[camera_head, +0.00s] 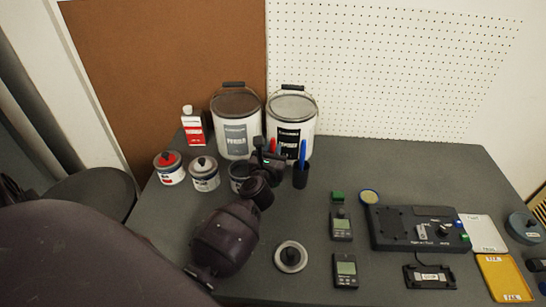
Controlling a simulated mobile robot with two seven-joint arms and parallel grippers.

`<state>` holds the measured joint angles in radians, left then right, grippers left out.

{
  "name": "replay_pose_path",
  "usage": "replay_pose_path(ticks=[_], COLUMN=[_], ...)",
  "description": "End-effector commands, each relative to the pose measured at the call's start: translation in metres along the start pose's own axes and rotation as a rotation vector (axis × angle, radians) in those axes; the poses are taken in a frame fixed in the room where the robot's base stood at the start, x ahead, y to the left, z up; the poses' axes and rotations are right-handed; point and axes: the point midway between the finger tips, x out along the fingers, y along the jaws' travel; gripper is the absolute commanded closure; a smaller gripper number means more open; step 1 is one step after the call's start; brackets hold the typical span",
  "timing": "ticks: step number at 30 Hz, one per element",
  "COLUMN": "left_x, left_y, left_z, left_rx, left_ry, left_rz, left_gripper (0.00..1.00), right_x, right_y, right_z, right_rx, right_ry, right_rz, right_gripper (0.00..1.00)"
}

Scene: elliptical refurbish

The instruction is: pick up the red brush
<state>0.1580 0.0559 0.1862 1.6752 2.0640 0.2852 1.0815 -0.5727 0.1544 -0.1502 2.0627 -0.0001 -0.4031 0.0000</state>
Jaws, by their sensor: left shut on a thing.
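The red brush (272,146) shows as a short upright red handle in front of the two large paint buckets. My left gripper (268,158) is at the brush and shut on it. The gripper and wrist hide the brush's lower part, so I cannot tell whether its lower end stands in a container. A blue brush (303,150) stands in a black cup (300,176) just to the right. My right gripper is not in view.
Two large buckets (236,122) (290,118) stand close behind the gripper. A red-labelled bottle (194,128) and small cans (169,169) (205,175) are to the left. Meters (341,225) (345,270), a black device (402,230) and trays (503,278) fill the right side.

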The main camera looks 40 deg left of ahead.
Motion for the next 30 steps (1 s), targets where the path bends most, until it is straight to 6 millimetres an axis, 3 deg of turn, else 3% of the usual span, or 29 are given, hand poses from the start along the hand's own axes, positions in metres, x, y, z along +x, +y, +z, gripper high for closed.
replay_pose_path(ticks=[8,21,30], left_x=[0.001,0.0,0.0], left_y=[0.001,0.004,0.006], left_z=[0.037,0.146,0.19], left_rx=[0.0,0.001,0.0], left_ry=[-0.01,-0.009,-0.004], left_rz=[0.0,-0.002,-0.001], left_gripper=[1.0,1.0,1.0], right_x=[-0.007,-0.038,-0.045], right_y=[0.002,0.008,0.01], right_z=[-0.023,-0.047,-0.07], right_rx=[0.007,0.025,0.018], right_ry=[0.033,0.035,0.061], right_rz=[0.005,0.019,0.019], right_gripper=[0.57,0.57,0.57])
